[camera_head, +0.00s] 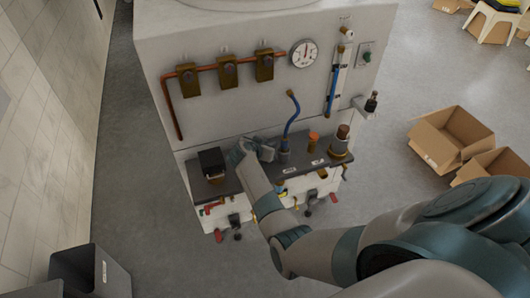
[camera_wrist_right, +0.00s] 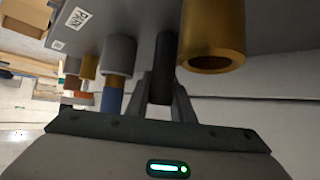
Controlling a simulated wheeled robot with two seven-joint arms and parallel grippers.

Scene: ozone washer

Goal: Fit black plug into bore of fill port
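The black plug (camera_wrist_right: 163,65) is a dark cylinder between the two fingers of my right gripper (camera_wrist_right: 163,100) in the right wrist view. The fingers lie close on both sides of it, with no clear gap. Its far end runs up to the grey surface; I cannot tell whether it touches. A brass tube with an open bore, apparently the fill port (camera_wrist_right: 212,40), is just right of the plug there, apart from it. In the head view the right gripper (camera_head: 262,150) is at the shelf, and hides the plug and port. My left gripper is not in view.
On the dark shelf (camera_head: 312,168) stand a black box (camera_head: 212,162) on the left, a blue hose (camera_head: 291,115) close right of the gripper, an orange-capped piece (camera_head: 314,138) and a brown-topped fitting (camera_head: 342,138). Pipes and a gauge (camera_head: 303,53) are on the panel behind.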

